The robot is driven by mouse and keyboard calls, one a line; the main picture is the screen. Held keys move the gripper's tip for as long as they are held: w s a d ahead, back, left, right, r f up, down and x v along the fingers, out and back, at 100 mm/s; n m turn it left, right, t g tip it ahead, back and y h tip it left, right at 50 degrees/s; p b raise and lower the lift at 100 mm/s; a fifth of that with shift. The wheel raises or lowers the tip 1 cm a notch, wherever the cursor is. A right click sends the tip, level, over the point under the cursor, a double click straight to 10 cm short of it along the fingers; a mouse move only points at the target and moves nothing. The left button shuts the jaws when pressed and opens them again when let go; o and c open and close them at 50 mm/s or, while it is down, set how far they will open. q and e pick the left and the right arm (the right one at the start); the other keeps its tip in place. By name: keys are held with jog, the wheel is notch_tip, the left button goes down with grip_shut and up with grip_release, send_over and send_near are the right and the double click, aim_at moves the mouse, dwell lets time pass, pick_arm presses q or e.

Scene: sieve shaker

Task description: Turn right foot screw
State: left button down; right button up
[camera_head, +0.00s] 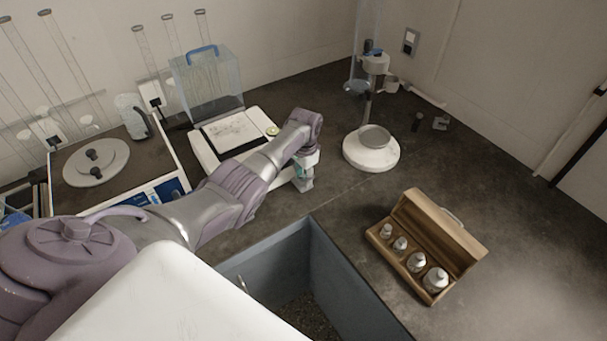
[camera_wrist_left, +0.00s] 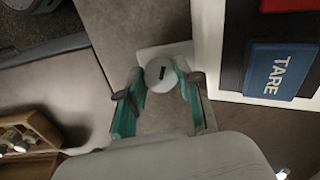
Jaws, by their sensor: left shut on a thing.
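The foot screw (camera_wrist_left: 160,74) is a round, pale grey knob with a dark mark on top, seen in the left wrist view beside the balance. My left gripper (camera_wrist_left: 160,82) has its two green-padded fingers on either side of the knob, shut on it. In the head view my left gripper (camera_head: 303,181) is at the front right corner of the white balance (camera_head: 207,157); there the arm and gripper hide the screw. The blue TARE button (camera_wrist_left: 283,72) is at the right of the wrist view. My right gripper is not in view.
A stand with a white round base (camera_head: 371,156) is to the right. An open wooden weight box (camera_head: 435,222) lies beside the sunken basin (camera_head: 345,275).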

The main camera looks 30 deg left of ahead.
pick_arm(q)
jog(key=shift+n, duration=0.9)
